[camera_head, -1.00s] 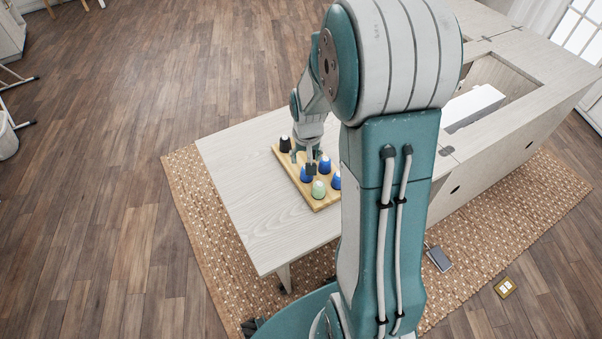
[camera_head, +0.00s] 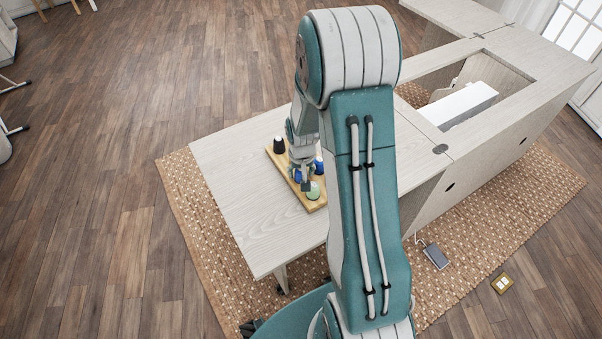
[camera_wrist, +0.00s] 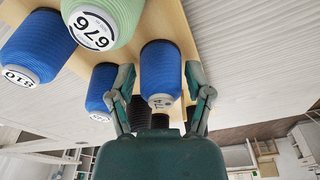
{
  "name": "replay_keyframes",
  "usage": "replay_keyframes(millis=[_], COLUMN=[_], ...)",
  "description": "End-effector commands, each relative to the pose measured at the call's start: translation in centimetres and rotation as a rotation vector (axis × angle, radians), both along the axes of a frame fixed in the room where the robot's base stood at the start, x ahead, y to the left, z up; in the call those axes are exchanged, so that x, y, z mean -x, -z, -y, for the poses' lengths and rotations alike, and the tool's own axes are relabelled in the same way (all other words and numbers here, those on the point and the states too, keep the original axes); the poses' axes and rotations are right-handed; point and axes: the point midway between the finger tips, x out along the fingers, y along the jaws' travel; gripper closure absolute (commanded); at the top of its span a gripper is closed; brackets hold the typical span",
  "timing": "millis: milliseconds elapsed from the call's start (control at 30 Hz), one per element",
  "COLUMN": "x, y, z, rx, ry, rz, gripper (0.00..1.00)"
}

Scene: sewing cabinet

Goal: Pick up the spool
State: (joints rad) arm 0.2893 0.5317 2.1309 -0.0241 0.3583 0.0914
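Several thread spools stand on a wooden board (camera_head: 313,206) on the table. In the wrist view, a blue spool (camera_wrist: 161,70) lies between my gripper's two fingers (camera_wrist: 160,78). The fingers are apart, with a small gap showing on each side of the spool. Another blue spool (camera_wrist: 103,88) is just outside the left finger, a third blue one (camera_wrist: 38,45) is further left, and a pale green one (camera_wrist: 100,22) is at the top. In the head view, my gripper (camera_head: 304,180) is low over the board and hides part of the spools; the green spool (camera_head: 313,191) and a black spool (camera_head: 279,145) show.
The pale wooden table (camera_head: 240,190) has bare surface left of the board. The cabinet (camera_head: 470,140) with an open well and a white block (camera_head: 462,104) stands to the right. A woven rug (camera_head: 195,220) lies beneath. The other spools crowd close around the fingers.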

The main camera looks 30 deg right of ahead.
Motion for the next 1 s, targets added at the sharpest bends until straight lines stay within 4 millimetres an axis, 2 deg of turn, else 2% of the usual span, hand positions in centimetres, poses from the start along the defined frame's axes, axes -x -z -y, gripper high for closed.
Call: replay_keyframes(millis=[33,67,467,567,800,1000], x=[0.0,0.0,-0.1,-0.1,-0.1,-0.1], y=[0.0,0.0,-0.5,-1.8,-6.9,-9.5], z=[0.0,0.0,0.0,0.0,0.0,0.0], rx=[0.000,0.000,0.001,0.002,0.001,0.001], ry=[0.000,0.000,0.000,0.000,0.000,0.000], rz=[0.000,0.000,0.003,0.005,0.006,0.003], gripper=[0.69,0.74,0.75,0.75,0.75,0.75])
